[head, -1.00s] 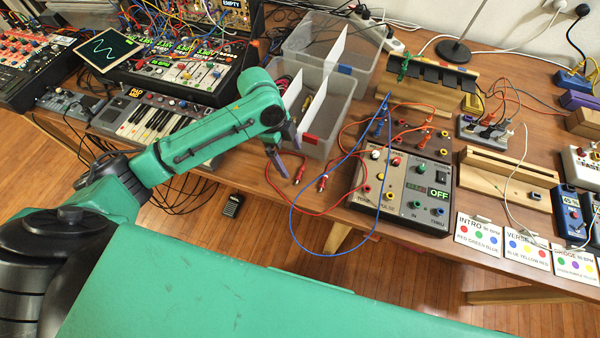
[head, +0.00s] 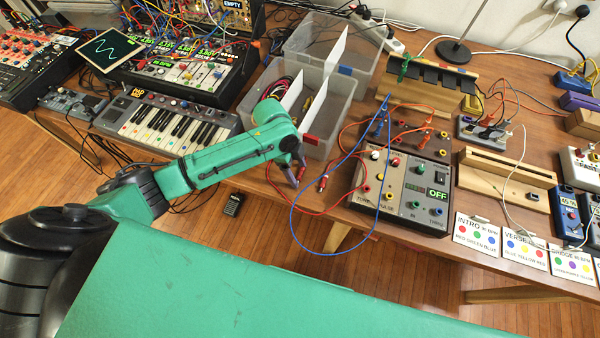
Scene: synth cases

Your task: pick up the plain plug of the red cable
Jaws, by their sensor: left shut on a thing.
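The red cable (head: 275,185) lies near the front edge of the wooden table, in front of the clear bin, its two red plugs close together. My left gripper (head: 297,172) reaches down to its left-hand plug (head: 301,173) and is shut on it, with the fingers hiding part of it. The other red plug (head: 322,184) lies free, just to the right of my fingers. The plugs are too small to tell which one is plain. My right gripper is not in view.
A clear divided bin (head: 335,125) stands just behind my gripper. To the right is a grey module (head: 398,190) marked OFF, with a blue cable (head: 291,215) looping over the table edge. A keyboard (head: 165,122) stands to the left.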

